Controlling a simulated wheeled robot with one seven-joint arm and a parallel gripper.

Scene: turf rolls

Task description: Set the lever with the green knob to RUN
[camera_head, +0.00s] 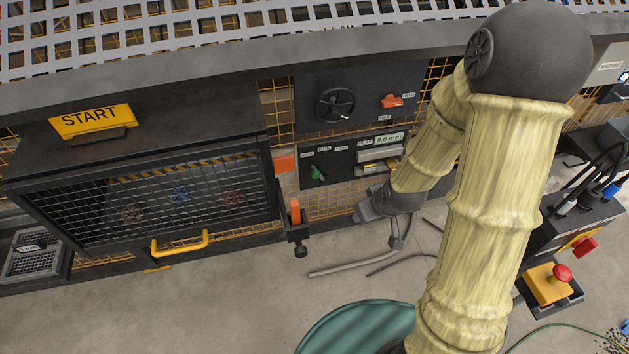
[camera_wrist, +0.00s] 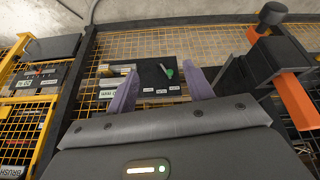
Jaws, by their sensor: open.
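The lever with the green knob (camera_head: 317,172) is on a dark panel (camera_head: 335,168) below the handwheel. Small white labels run along the panel above it, too small to read; the knob sits near the leftmost one. In the wrist view the green knob (camera_wrist: 169,73) shows between and beyond the two purple fingers, with the labels nearer to me. My gripper (camera_wrist: 162,85) is open and empty, its fingers apart. In the head view my gripper (camera_head: 368,208) is right of and below the lever, apart from it, partly hidden by my arm.
A handwheel (camera_head: 334,104) and an orange-red switch (camera_head: 391,101) are above. An orange lever (camera_head: 295,212) sticks out left of my gripper and shows close at right in the wrist view (camera_wrist: 296,100). A mesh cage with a yellow handle (camera_head: 180,243) is further left.

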